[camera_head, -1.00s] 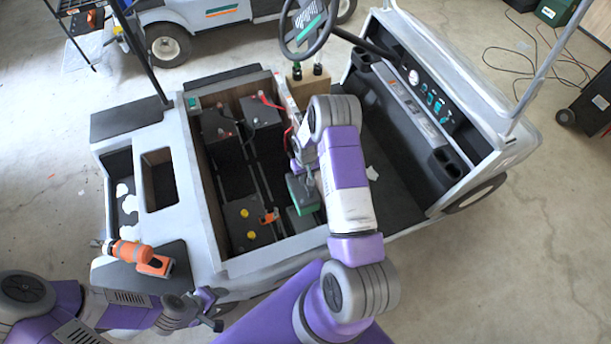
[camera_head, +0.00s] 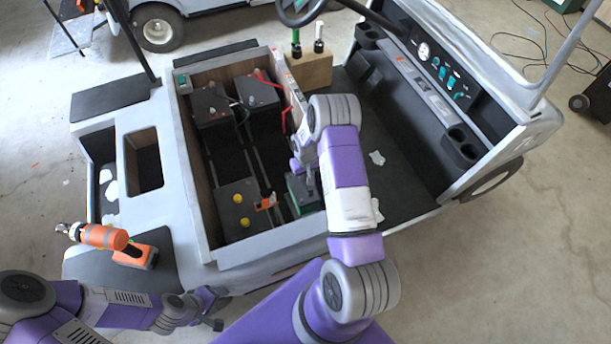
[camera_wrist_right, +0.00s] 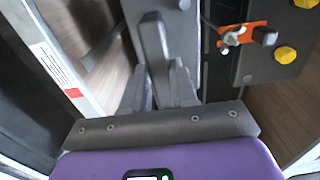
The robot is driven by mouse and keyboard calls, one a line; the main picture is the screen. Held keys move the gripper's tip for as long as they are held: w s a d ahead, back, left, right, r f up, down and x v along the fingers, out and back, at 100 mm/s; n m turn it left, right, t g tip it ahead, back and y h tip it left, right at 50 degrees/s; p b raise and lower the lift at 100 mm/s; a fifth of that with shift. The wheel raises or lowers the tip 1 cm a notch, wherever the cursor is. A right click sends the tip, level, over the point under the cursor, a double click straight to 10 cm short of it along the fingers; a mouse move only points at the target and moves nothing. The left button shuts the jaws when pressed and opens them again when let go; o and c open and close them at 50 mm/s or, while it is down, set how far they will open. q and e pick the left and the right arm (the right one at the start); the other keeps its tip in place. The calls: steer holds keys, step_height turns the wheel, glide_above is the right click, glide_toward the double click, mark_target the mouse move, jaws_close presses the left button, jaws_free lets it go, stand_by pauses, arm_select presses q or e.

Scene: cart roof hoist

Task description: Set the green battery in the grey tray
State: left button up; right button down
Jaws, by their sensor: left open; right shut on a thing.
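The green battery (camera_head: 301,195) is at the right front of the cart's open battery bay in the head view, below the bay's rim. My right gripper (camera_head: 309,176) is above it. In the right wrist view the right gripper (camera_wrist_right: 165,92) is shut on an upright grey handle (camera_wrist_right: 152,48) on the battery's top. My arm hides part of the battery. I cannot make out the grey tray, nor whether the battery touches the bay floor. My left gripper (camera_head: 214,308) is open and empty, low in front of the cart.
A black battery with yellow caps (camera_head: 236,208) stands just left of the green one, an orange clamp (camera_head: 266,202) between them. Two more black batteries (camera_head: 213,104) stand farther back. The bay's front rim (camera_head: 270,240) is close. An orange drill (camera_head: 105,237) lies on the cart's left deck.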

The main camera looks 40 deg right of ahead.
mark_target(303, 188)
steer(key=shift+w+f+b, duration=0.1)
steer(key=shift+f+b, duration=0.3)
steer(key=shift+f, duration=0.15)
steer(key=shift+f, duration=0.1)
steer(key=shift+f+b, duration=2.9)
steer(key=shift+f, duration=0.1)
